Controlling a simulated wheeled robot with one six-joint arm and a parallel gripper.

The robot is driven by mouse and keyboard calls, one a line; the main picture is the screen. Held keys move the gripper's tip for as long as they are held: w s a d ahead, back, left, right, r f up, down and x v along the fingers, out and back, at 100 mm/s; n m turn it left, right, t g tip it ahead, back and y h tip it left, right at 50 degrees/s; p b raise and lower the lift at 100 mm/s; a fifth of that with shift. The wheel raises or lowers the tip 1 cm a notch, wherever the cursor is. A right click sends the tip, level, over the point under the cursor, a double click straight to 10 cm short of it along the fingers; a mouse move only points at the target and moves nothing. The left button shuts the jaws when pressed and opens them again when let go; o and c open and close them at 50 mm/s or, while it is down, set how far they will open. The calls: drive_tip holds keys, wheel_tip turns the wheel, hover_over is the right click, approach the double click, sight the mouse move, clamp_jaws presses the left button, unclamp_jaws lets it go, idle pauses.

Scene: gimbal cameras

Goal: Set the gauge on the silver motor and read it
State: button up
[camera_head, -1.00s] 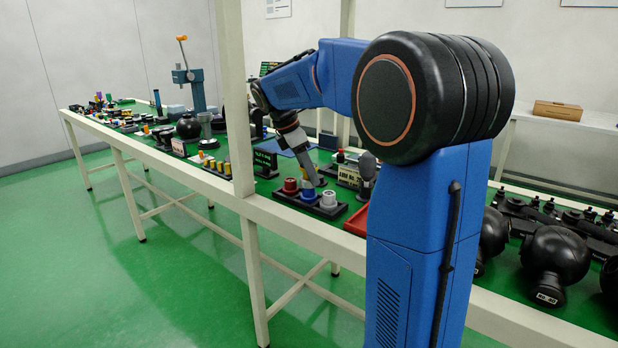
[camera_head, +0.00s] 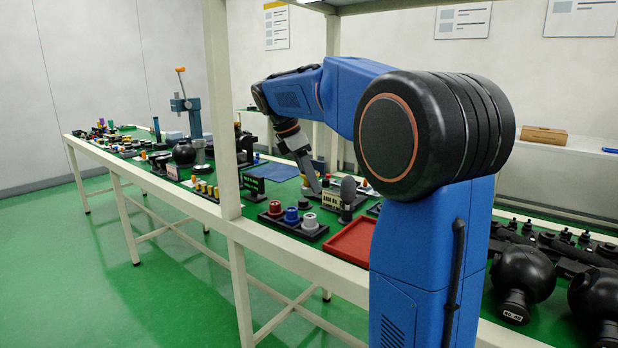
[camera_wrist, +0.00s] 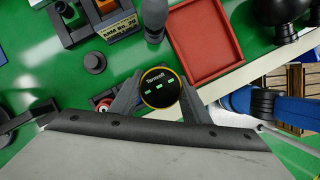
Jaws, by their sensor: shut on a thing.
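A round gauge (camera_wrist: 160,87) with a black face and yellow rim is between the fingertips of my gripper (camera_wrist: 157,92) in the wrist view. Its face shows the word "Tammit" or similar and small green marks, with no clear number. My gripper is shut on it. In the head view, my gripper (camera_head: 314,188) is beyond the motor rack, near the small sign; the gauge is not distinct there. The silver motor (camera_head: 309,222) stands upright at the right end of a black rack, beside a blue motor (camera_head: 291,216) and a red motor (camera_head: 275,209).
An empty red tray (camera_wrist: 205,42) lies close by; it also shows in the head view (camera_head: 352,248). A sign (camera_head: 330,200) and a dark rounded post (camera_head: 348,190) stand close to my gripper. A white frame post (camera_head: 222,110) rises at the table's front edge.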

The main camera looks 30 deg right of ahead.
drive_tip(key=shift+s+f, duration=0.1)
drive_tip(key=shift+d+f, duration=0.1)
hover_over(310, 216)
drive_tip(key=shift+s+f, duration=0.1)
drive_tip(key=shift+f, duration=2.7)
drive_tip(key=shift+f, duration=1.2)
drive_tip(key=o, duration=1.3)
drive_tip(key=shift+c, duration=0.2)
drive_tip(key=shift+r, duration=0.1)
drive_tip(key=v, duration=1.7)
